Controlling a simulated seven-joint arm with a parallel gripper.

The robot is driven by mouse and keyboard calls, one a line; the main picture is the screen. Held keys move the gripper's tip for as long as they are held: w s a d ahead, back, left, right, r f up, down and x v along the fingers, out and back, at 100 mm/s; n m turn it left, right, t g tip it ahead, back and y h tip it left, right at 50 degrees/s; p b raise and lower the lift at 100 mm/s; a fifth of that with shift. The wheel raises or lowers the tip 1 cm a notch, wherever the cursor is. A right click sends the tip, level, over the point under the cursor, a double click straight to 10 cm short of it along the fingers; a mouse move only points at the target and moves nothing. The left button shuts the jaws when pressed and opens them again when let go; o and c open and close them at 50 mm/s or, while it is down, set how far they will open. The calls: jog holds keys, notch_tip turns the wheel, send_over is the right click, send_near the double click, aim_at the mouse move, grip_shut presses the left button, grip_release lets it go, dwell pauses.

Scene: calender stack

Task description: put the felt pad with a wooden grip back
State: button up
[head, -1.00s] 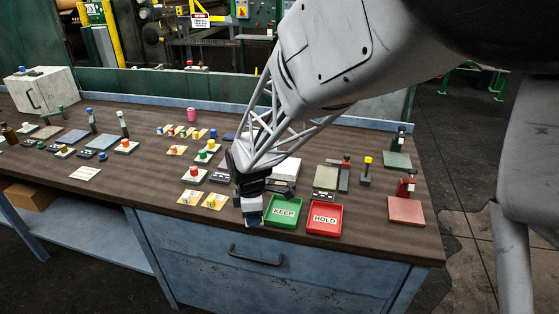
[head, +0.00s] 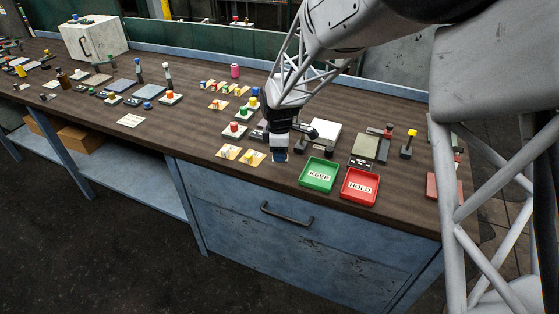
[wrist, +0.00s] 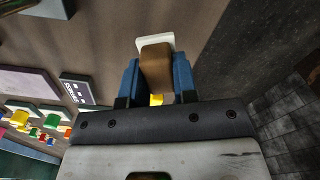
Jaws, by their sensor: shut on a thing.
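My gripper (head: 281,156) hangs over the front part of the bench, just left of the green KEEP tray (head: 303,184). In the wrist view its two blue fingers (wrist: 157,82) are shut on the brown wooden grip (wrist: 156,62) of the felt pad. The white edge of the felt pad (wrist: 142,45) shows beyond the grip. A small yellow patch (wrist: 156,100) shows between the fingers at the near end of the grip. In the head view the pad cannot be made out behind the fingers.
The red HOLD tray (head: 343,192) stands right of the KEEP tray. Cards with yellow pieces (head: 253,158) lie left of my gripper. Blocks with coloured knobs (head: 235,130) stand behind them. A white cabinet (head: 95,40) stands at the far left. The bench's front edge is close.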

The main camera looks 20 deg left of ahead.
jog(key=shift+f, duration=1.75)
jog(key=shift+f, duration=0.15)
jog(key=o, duration=0.9)
notch_tip(320, 180, up, 12)
jog(key=shift+r, duration=0.15)
